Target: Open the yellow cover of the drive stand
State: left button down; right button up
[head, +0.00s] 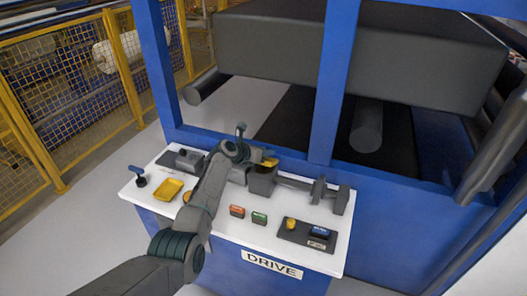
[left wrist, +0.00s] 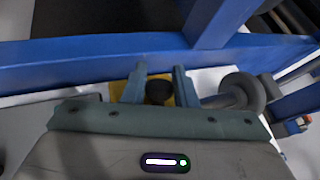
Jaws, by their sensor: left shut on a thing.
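The drive stand (head: 215,225) has a white top and a sign reading DRIVE. A small part of the yellow cover (head: 269,162) shows above a dark housing (head: 262,182) at the back middle of the stand. My left gripper (head: 253,161) is at the cover, with its fingers mostly hidden in the head view. In the left wrist view, the fingers of my left gripper (left wrist: 160,82) are shut on a dark round knob (left wrist: 158,93) in front of the yellow cover (left wrist: 126,92). How far the cover is tilted I cannot tell. My right gripper is not in view.
A dark shaft with couplings (head: 318,190) lies right of the housing. A red button (head: 237,211), a green button (head: 259,218), a black panel (head: 307,235) and a yellow tray (head: 168,190) sit on the top. A blue frame (head: 250,148) stands close behind.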

pick_arm(q)
jog(key=shift+w+r, duration=0.25)
jog(key=shift+r, duration=0.1)
jog(key=c, duration=1.5)
grip_release()
jog(key=o, duration=0.3)
jog(key=shift+f, duration=0.25)
jog(key=v, duration=1)
jog(key=shift+s+a+r, duration=0.2)
jog(key=shift+c, duration=0.3)
